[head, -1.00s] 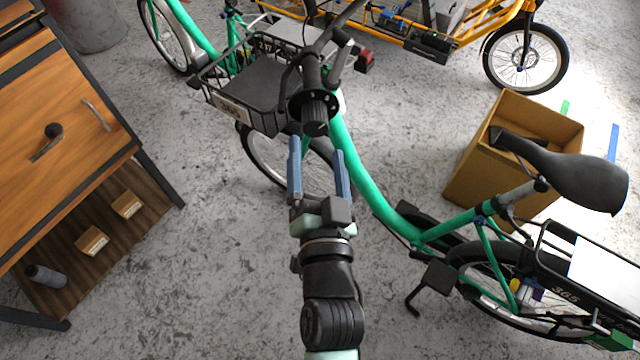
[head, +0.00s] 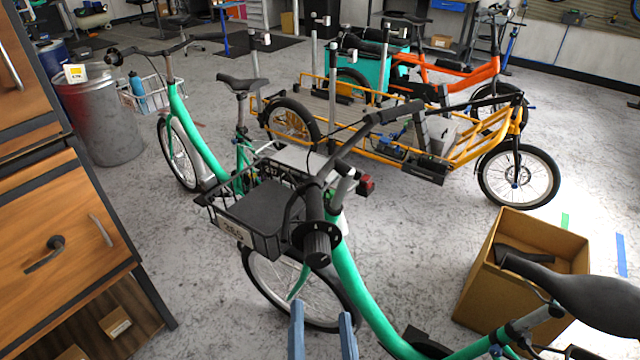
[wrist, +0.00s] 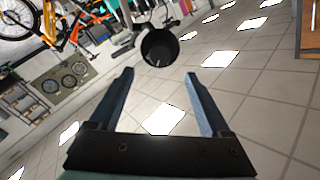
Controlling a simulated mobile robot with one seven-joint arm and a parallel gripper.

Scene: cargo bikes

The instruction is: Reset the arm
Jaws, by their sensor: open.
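My gripper (head: 323,335) shows at the bottom middle of the head view, its two blue fingers parallel and apart with nothing between them. The rest of my arm is below the picture. The fingers are in front of the green bike (head: 362,285), below its handlebar stem. In the wrist view my gripper (wrist: 158,95) is open and empty. Past its fingertips is a dark round thing (wrist: 160,47), and beyond that the tiled ceiling.
A black basket (head: 262,228) hangs on the green bike's front. A wooden cabinet (head: 60,225) stands at left, a cardboard box (head: 480,290) at right. A yellow cargo bike (head: 470,150) stands behind. Grey floor (head: 200,315) is clear between cabinet and bike.

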